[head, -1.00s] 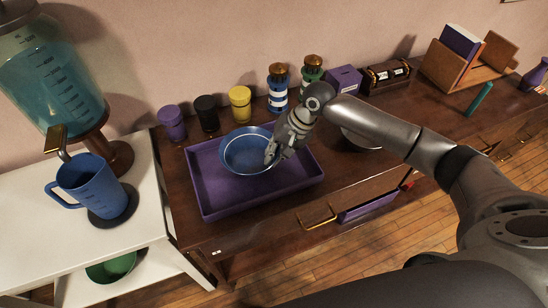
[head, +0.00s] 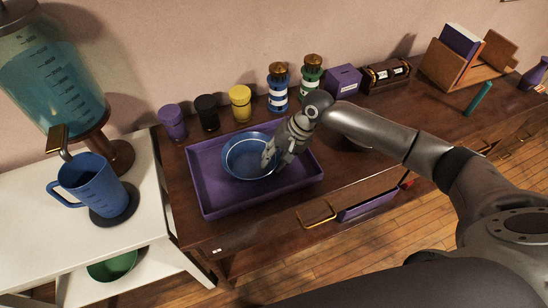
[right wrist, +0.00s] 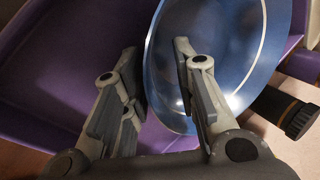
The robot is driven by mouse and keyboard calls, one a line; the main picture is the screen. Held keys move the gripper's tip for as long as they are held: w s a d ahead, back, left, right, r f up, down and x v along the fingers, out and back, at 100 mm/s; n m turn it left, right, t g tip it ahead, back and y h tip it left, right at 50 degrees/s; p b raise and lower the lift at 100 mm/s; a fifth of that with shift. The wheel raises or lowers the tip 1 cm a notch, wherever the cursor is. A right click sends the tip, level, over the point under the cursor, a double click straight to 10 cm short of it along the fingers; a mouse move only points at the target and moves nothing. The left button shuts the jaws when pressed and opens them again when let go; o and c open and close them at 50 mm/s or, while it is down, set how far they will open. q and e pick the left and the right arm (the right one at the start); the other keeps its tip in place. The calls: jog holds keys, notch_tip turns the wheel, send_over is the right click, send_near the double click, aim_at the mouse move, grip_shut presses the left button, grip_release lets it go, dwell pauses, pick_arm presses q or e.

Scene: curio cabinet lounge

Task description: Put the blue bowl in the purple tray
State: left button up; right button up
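The blue bowl (head: 244,160) sits upright inside the purple tray (head: 211,199) on the wooden cabinet, and appears to rest on the tray's floor. My right gripper (head: 276,160) is at the bowl's right side. In the right wrist view my right gripper (right wrist: 155,52) has its fingers spread, with a clear gap between them. One finger is over the inside of the blue bowl (right wrist: 235,40) and the other is outside its rim, over the purple tray (right wrist: 60,60). My left gripper is not in view.
Purple (head: 172,122), black (head: 207,112) and yellow (head: 240,104) cups and two lighthouse figures (head: 278,88) (head: 311,76) stand behind the tray. A blue jug (head: 92,185) is on the white table at left.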

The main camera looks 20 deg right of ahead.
jog(key=v, duration=1.2)
jog(key=shift+b, duration=0.35)
